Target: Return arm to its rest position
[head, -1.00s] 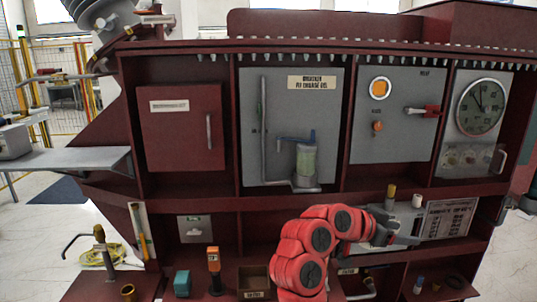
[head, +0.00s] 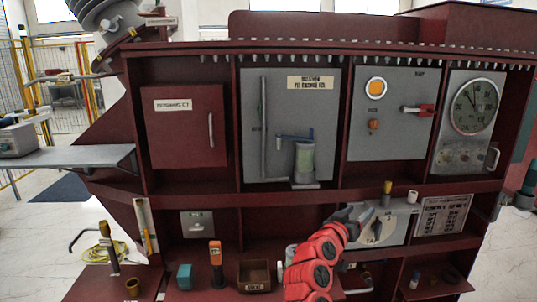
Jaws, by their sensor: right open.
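My right arm, red with dark joint caps, rises from the bottom centre of the head view. Its grey right gripper (head: 362,213) is open with nothing seen between its fingers. My left gripper is not in view.
Below stand an orange handheld device (head: 215,254), a teal block (head: 184,277) and a brown bin (head: 254,272).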

